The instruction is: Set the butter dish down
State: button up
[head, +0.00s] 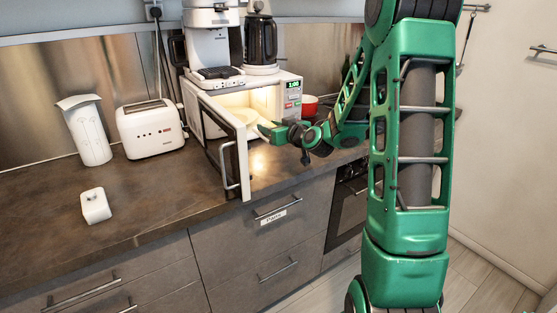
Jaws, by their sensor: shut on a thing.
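My gripper (266,131) reaches into the open front of the microwave (291,88) from the right, behind the swung-open door. Its green fingers are shut. A pale shape (246,116) shows in the lit interior just beyond the fingertips. It appears to be the butter dish, but its outline is washed out and partly covered by the door edge and the fingers. I cannot tell whether it touches the microwave floor.
The microwave door (241,160) stands open toward the counter's front edge. A coffee machine (212,45) stands on top of the microwave. A toaster (151,128), a white jug-like container (84,130) and a small white box (95,206) stand left. The counter (160,190) between is clear. A red bowl (309,105) is behind my arm.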

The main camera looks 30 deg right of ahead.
aim_at(271, 161)
jog(key=shift+f, duration=5)
jog(key=shift+f, duration=0.1)
jog(key=o, duration=1.3)
